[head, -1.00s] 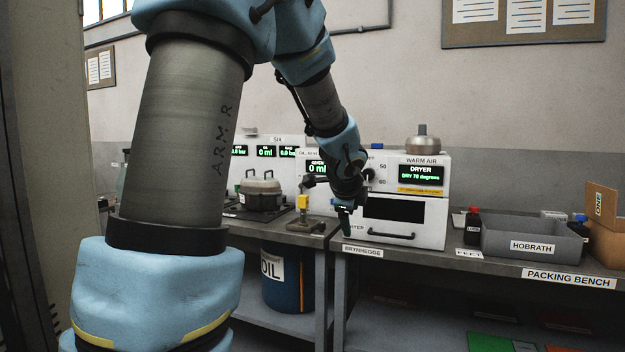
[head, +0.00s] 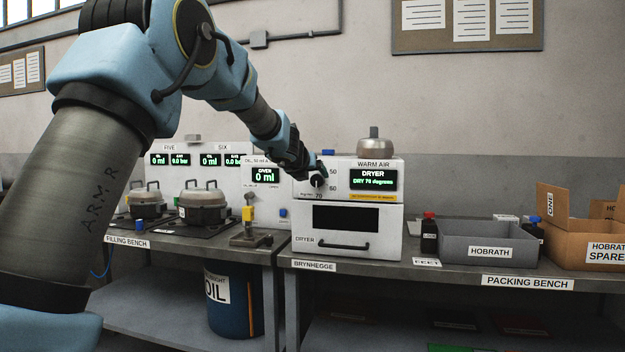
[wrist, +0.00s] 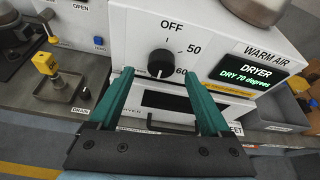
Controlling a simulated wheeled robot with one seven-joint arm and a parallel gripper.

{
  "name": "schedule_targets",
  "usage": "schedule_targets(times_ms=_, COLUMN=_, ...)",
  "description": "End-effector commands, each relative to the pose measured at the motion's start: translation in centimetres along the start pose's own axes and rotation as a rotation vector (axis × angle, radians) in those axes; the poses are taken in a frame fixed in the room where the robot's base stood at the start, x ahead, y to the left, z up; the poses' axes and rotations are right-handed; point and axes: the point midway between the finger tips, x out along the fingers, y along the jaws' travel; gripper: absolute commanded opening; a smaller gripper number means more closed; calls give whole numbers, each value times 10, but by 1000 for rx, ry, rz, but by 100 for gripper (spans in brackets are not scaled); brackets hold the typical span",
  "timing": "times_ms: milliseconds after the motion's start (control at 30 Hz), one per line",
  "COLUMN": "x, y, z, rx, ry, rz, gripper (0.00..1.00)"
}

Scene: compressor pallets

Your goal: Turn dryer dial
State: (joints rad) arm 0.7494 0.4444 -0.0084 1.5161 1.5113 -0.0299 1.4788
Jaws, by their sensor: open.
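The dryer (head: 347,230) is a white box on the bench; its green display reads "DRYER, DRY 70 degrees". Its black round dial (wrist: 161,63) sits on the upper front panel, with OFF, 50 and 60 marked around it in the wrist view. In the head view the dial (head: 317,181) shows just beside my gripper (head: 308,170), with 70 printed below it. In the wrist view my gripper (wrist: 158,74) is open and empty, its two green fingers pointing toward the panel, one on each side of the dial's line. I cannot tell whether they touch anything.
A metal pot (head: 374,142) stands on the dryer. A grey HOBRATH bin (head: 489,245), a dark red-capped bottle (head: 429,233) and cardboard boxes (head: 580,243) are to the right. A yellow-topped valve stand (head: 250,232) and lidded pots (head: 203,205) are to the left.

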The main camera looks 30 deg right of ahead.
Motion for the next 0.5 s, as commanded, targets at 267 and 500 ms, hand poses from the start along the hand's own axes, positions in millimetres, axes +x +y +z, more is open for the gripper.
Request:
schedule_targets(times_ms=267, x=37, y=0, z=1, rx=-1, ry=0, rz=1, gripper=82)
schedule_targets(times_ms=500, x=45, y=0, z=0, rx=-2, ry=0, rz=1, gripper=82)
